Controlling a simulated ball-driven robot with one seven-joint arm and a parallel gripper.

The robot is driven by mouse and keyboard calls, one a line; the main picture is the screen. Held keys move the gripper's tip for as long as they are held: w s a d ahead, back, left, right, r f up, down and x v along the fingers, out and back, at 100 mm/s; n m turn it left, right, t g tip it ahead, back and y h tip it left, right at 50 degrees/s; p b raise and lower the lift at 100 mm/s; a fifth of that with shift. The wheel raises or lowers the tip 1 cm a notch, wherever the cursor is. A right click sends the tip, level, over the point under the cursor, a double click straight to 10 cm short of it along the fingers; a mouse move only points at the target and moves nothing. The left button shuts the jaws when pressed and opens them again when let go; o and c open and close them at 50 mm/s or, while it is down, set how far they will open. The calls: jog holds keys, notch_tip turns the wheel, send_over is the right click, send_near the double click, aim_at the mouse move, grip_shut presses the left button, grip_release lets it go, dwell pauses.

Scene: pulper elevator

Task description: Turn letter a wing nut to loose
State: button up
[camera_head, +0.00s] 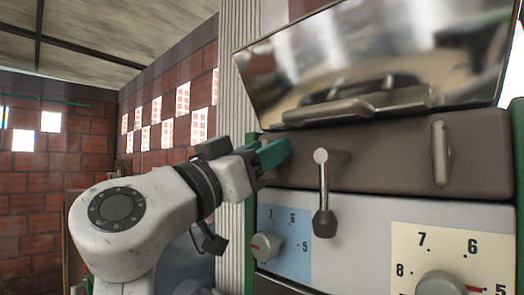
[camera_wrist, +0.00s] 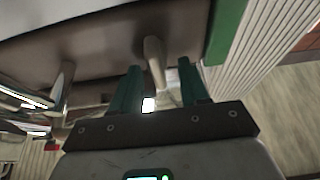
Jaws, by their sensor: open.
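My gripper (camera_head: 276,153) is at the left end of the machine's brown panel. In the wrist view its two green fingers (camera_wrist: 160,68) are apart. A pale, elongated wing nut (camera_wrist: 154,50) on the panel shows between them, with gaps on both sides near the tips. Whether the fingers reach past it in depth is unclear. In the head view this wing nut is hidden behind my gripper. A second wing nut (camera_head: 441,152) stands upright at the right of the panel. No letter is readable on either one.
A lever with a dark knob (camera_head: 324,222) hangs right of my gripper. Below are a blue dial plate (camera_head: 290,268) and a cream dial plate (camera_head: 405,240). A shiny tilted cover (camera_head: 370,60) overhangs the panel. A ribbed column (camera_head: 233,100) stands at left.

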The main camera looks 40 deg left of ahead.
jog(key=shift+c, duration=0.4)
grip_shut()
jog(key=shift+n, duration=0.3)
jog(key=n+g+y+p, duration=0.1)
jog(key=n+y+p, duration=0.1)
jog(key=n, duration=0.5)
jog(key=n+g+y+p, duration=0.2)
jog(key=n+p, duration=0.1)
jog(key=n, duration=0.4)
jog(key=a+n+g+y+p, duration=0.1)
jog(key=n+g+y+p, duration=0.1)
jog(key=n, duration=0.5)
jog(key=shift+f+n+y+p, duration=0.3)
jog(key=shift+f+y+p, duration=0.1)
jog(key=shift+y+p, duration=0.2)
